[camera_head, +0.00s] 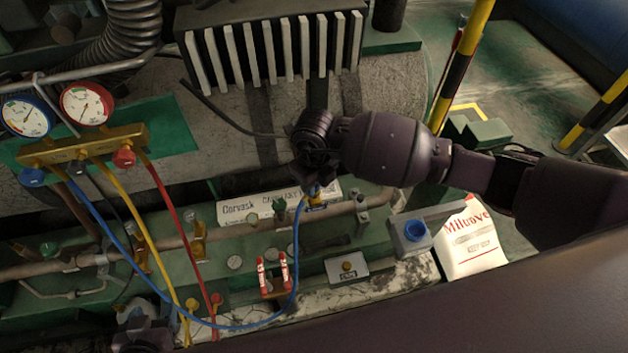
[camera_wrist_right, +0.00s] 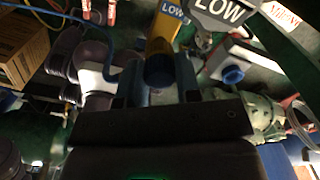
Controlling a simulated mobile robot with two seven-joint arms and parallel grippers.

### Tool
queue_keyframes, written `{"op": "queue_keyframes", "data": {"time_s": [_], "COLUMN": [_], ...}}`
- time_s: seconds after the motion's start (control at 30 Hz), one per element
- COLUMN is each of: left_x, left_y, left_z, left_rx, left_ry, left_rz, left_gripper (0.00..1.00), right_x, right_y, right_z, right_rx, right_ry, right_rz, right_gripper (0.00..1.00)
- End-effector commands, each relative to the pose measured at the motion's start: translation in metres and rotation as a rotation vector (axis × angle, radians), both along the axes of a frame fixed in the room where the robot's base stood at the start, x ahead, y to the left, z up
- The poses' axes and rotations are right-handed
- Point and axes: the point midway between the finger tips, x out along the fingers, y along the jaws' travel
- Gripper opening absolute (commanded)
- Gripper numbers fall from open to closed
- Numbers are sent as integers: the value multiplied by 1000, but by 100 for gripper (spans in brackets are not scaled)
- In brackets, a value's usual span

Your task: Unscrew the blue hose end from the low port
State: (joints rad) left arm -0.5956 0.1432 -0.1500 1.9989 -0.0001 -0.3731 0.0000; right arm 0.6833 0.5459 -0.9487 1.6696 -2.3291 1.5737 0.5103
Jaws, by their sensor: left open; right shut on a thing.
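The blue hose (camera_head: 296,250) loops from the gauge manifold (camera_head: 85,148) along the front and rises to the low port. My right gripper (camera_head: 314,178) is over that port and is shut on the blue hose end (camera_wrist_right: 159,70), with a finger on either side. A yellow piece marked LOW (camera_wrist_right: 168,32) lies just beyond the hose end, and a grey LOW tag (camera_wrist_right: 222,12) is beside it. In the head view the gripper hides most of the joint. My left gripper (camera_head: 145,332) is at the bottom left edge, open and partly cut off.
Yellow (camera_head: 133,220) and red (camera_head: 174,220) hoses run down from the manifold. A grey bracket with a blue cap (camera_head: 415,231) and a white bag (camera_head: 470,240) are to the right. Grey fins (camera_head: 275,50) rise behind.

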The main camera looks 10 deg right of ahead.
Motion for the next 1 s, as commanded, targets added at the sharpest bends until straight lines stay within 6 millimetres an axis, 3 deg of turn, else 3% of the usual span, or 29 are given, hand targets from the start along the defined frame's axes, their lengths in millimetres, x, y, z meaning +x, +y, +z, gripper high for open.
{"op": "queue_keyframes", "data": {"time_s": [0.43, 0.83, 1.0], "left_x": [-4, -5, -6], "left_y": [0, 0, 0], "left_z": [-12, -13, -19], "left_rx": [0, 0, 0], "left_ry": [15, 16, 23], "left_rz": [0, 1, 0], "left_gripper": [61, 61, 61], "right_x": [0, 0, 0], "right_y": [-1, 0, -1], "right_z": [-1, -1, -2], "right_rx": [-2, -1, -2], "right_ry": [0, 0, 0], "right_rz": [288, 324, 440], "right_gripper": [8, 8, 8]}}
